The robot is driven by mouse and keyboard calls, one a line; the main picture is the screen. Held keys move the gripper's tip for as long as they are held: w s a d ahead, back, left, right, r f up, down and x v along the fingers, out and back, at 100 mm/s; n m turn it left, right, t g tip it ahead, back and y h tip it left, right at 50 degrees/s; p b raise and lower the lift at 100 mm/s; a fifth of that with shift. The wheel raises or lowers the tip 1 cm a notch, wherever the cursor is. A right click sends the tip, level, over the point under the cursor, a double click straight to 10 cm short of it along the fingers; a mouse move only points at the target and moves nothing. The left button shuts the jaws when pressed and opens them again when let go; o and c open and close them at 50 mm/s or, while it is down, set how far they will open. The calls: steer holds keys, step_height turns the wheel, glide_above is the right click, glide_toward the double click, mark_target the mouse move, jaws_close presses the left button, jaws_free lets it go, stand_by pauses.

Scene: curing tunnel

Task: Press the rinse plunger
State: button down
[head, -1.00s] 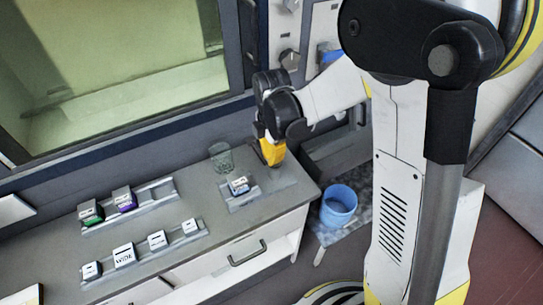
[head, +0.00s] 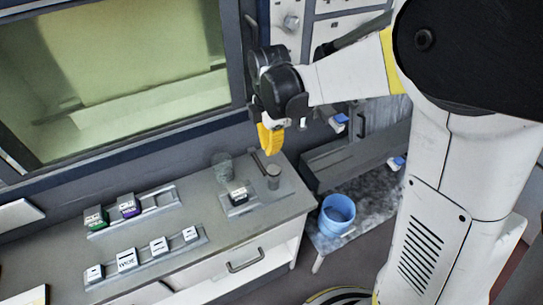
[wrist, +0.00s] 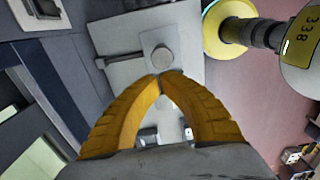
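A short grey cylinder (head: 273,177) with a round top, which looks like the rinse plunger, stands upright at the right end of the counter. In the wrist view its round top (wrist: 162,57) shows on a light plate, just beyond my fingertips. A thin dark bar lies beside it. My gripper (head: 273,152) has yellow fingers pointing down and hangs above the plunger, apart from it as far as the head view shows. In the wrist view the fingertips (wrist: 162,79) meet, with nothing visible between them. Whether the plunger is pressed down cannot be told.
A clear cup (head: 222,167) and a holder with a labelled block (head: 239,195) stand left of the plunger. Labelled blocks sit on two rails farther left. A blue bucket (head: 337,214) stands on a lower shelf at right. The window wall (head: 130,130) is behind.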

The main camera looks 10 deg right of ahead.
step_height(320, 180, up, 3)
steer(key=shift+d+r, duration=0.1)
steer(key=shift+d, duration=0.1)
stand_by(2.1)
steer(key=s+d+f+m+t+b, duration=0.2)
steer(key=s+d+m+t+b, duration=0.1)
steer(key=s+m, duration=0.4)
steer(key=s+d+f+m+t+b, duration=0.1)
steer(key=s+d+m+t+b, duration=0.3)
steer(key=s+m+b, duration=0.4)
steer(key=d+m, duration=0.1)
steer(key=m, duration=0.5)
steer(key=shift+s+d+f, duration=0.25)
steer(key=shift+f, duration=0.15)
